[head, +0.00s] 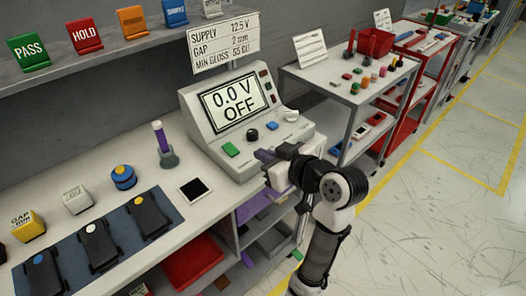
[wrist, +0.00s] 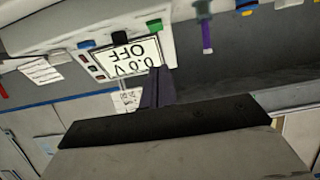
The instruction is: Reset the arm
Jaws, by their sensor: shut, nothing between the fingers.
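My arm reaches up from the bottom of the head view, and my gripper (head: 266,157) is in front of the power supply console (head: 205,130). Its dark purple fingers are shut and empty, close to the console's front panel; I cannot tell whether they touch it. In the wrist view the shut fingers (wrist: 158,85) point at the console, which appears upside down. The console's screen (head: 235,106) reads 0.0 V OFF. A green button (head: 231,149), a black knob (head: 252,135), a blue button (head: 272,126) and a white knob (head: 291,115) are on its panel.
The bench (head: 120,228) holds a dark mat (head: 65,255) with black modules, small blocks and a purple-handled tool (head: 162,140). A shelf (head: 100,55) with coloured signs is above. Carts (head: 350,90) stand to the right. Open floor (head: 440,220) lies at the right.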

